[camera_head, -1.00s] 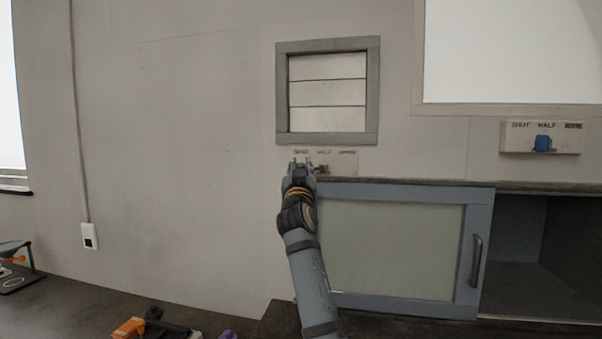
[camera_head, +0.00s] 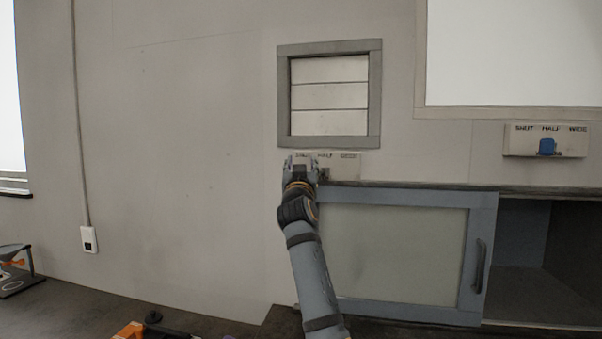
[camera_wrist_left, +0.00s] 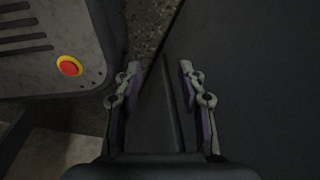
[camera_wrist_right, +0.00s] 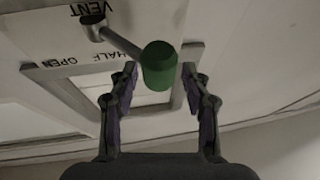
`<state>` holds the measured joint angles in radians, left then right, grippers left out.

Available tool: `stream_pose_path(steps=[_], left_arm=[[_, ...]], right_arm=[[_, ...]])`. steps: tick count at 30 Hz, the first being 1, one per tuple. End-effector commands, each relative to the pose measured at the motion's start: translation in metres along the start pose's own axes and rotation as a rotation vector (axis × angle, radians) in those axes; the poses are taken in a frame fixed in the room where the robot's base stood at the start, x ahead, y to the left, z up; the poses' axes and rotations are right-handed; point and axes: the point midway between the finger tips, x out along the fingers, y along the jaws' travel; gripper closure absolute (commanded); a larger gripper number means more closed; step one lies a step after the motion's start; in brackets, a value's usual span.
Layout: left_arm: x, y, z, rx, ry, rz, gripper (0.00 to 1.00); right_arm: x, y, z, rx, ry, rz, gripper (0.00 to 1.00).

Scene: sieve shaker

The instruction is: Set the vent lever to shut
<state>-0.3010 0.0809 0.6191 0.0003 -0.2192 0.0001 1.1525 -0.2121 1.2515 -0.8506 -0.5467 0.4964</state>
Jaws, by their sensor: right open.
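The vent lever has a green knob (camera_wrist_right: 160,66) on a metal rod from a round pivot (camera_wrist_right: 93,27), seen in the right wrist view. The white label plate (camera_head: 345,163) lies under the louvred vent (camera_head: 330,96); VENT, HALF and OPEN are readable upside down in the right wrist view. The knob hides the place beyond HALF, so I cannot tell the exact setting. My right gripper (camera_head: 300,162) is open, its fingertips (camera_wrist_right: 160,70) on either side of the knob in that view; contact is unclear. My left gripper (camera_wrist_left: 159,72) is open and empty.
A second label plate with a blue knob (camera_head: 547,147) is at the right. Below the vent is a cabinet with a sliding panel (camera_head: 395,250) and handle (camera_head: 478,265). An orange object (camera_head: 130,331) lies at the bottom. A red button (camera_wrist_left: 69,65) shows in the left wrist view.

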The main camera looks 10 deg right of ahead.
Motion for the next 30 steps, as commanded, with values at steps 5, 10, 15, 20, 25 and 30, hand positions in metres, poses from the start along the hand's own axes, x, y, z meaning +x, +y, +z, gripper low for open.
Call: stream_pose_path(steps=[5, 10, 15, 20, 25, 30], left_arm=[[0.0, 0.001, -0.001, 0.0, 0.001, 0.001, 0.6], [0.0, 0.001, -0.001, 0.0, 0.001, 0.001, 0.6], [0.0, 0.001, -0.001, 0.0, 0.001, 0.001, 0.6], [-0.001, 0.001, -0.001, 0.0, 0.001, 0.001, 0.6], [-0.001, 0.001, -0.001, 0.0, 0.001, 0.001, 0.6], [-0.001, 0.001, -0.003, 0.0, 0.004, 0.001, 0.6]], right_arm=[[0.013, -0.001, -0.045, 0.001, 0.012, -0.001, 0.52], [0.021, -0.001, -0.07, 0.002, 0.014, -0.001, 0.52], [0.023, -0.001, -0.076, 0.001, 0.015, -0.001, 0.52], [0.023, -0.001, -0.077, 0.002, 0.015, -0.001, 0.52], [0.023, -0.001, -0.077, 0.002, 0.016, -0.001, 0.52], [0.023, -0.001, -0.077, 0.002, 0.016, -0.002, 0.52]])
